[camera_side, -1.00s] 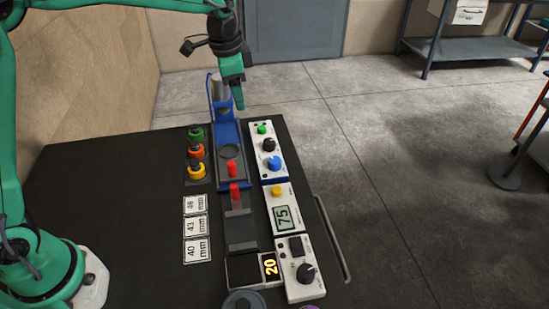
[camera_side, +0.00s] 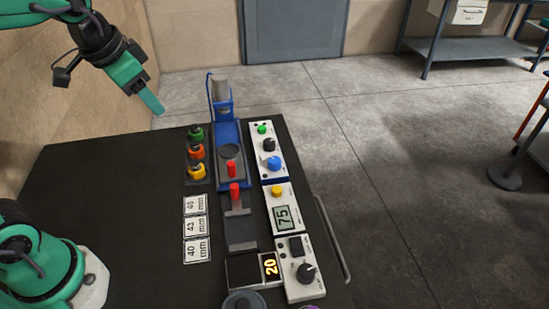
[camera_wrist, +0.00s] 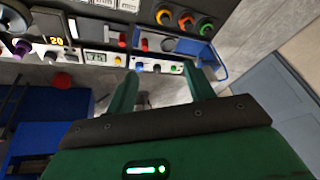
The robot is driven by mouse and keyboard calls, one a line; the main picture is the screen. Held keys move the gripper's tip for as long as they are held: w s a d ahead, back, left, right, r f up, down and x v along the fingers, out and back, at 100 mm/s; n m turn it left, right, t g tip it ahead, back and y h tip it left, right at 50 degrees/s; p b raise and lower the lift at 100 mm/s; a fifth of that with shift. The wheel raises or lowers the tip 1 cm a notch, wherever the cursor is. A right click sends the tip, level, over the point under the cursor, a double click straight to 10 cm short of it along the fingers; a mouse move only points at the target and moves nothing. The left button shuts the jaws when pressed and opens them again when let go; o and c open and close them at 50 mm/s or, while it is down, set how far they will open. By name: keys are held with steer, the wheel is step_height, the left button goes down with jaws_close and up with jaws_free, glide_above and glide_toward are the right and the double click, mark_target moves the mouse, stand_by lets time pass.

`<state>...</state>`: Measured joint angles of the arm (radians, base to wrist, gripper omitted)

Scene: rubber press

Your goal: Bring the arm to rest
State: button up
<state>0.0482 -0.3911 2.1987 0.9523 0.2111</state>
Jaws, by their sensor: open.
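My gripper (camera_side: 156,106) is at the upper left in the side view, raised above the far left edge of the black table (camera_side: 110,190). It is open and holds nothing. In the wrist view its two green fingers (camera_wrist: 162,84) stand apart with nothing gripped between them. The blue press (camera_side: 228,140) stands at the back of the table, to the right of my gripper and apart from it.
Green, orange and yellow knobs (camera_side: 196,152) stand left of the press. White control panels (camera_side: 284,210) line its right side. Number cards (camera_side: 196,228) lie at centre left. A display reading 20 (camera_side: 270,267) is near the front. The table's left part is clear.

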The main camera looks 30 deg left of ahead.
steer(key=s+a+f+n+t, duration=0.1)
steer(key=s+f+n, duration=0.1)
steer(key=s, duration=0.6)
steer(key=shift+s+a+f+n, duration=0.25)
steer(key=shift+f+n, duration=0.15)
steer(key=shift+n, duration=0.1)
stand_by(0.4)
